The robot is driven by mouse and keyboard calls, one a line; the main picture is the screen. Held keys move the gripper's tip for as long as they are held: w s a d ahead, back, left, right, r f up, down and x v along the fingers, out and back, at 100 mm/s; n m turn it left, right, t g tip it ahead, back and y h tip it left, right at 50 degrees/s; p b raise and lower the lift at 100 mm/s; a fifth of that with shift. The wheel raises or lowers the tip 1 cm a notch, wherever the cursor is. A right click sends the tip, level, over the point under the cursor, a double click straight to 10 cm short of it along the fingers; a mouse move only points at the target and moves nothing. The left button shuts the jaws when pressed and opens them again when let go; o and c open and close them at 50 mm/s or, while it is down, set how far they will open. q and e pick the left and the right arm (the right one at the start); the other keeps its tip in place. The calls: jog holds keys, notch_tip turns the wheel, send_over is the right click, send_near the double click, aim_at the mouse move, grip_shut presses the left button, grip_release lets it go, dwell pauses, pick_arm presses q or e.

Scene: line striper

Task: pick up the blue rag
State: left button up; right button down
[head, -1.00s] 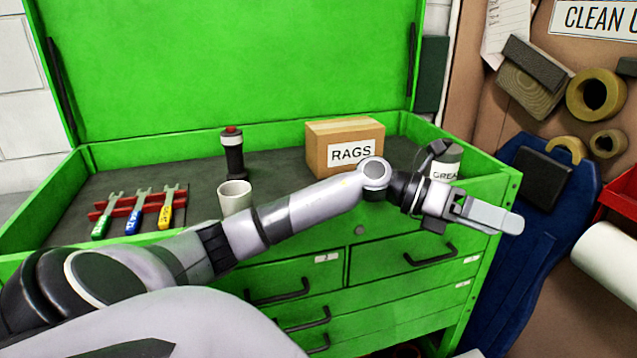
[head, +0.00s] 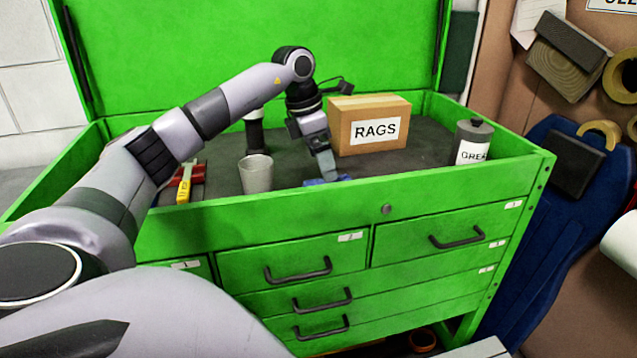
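The blue rag (head: 318,183) lies on the dark top tray of the green tool chest, just behind the front rim. Only a small part of it shows above the rim. My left gripper (head: 327,170) points down right at the rag, its fingertips reaching it. From this angle the fingers overlap one another, so I cannot tell whether they are open or closed on the cloth. My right gripper is not in view.
The RAGS box (head: 368,124) stands just right of my gripper. A grey cup (head: 256,174) and a dark cylinder (head: 254,133) stand to its left. A grease can (head: 473,143) is at the right. The chest's front rim (head: 450,180) stands before the rag.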

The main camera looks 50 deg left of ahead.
aim_at(344, 178)
pick_arm(q)
jog(key=x, duration=0.5)
jog(key=shift+w+f+p, duration=0.2)
jog(key=shift+f+p, duration=0.15)
jog(key=shift+f, duration=0.05)
jog(key=c, duration=1.1)
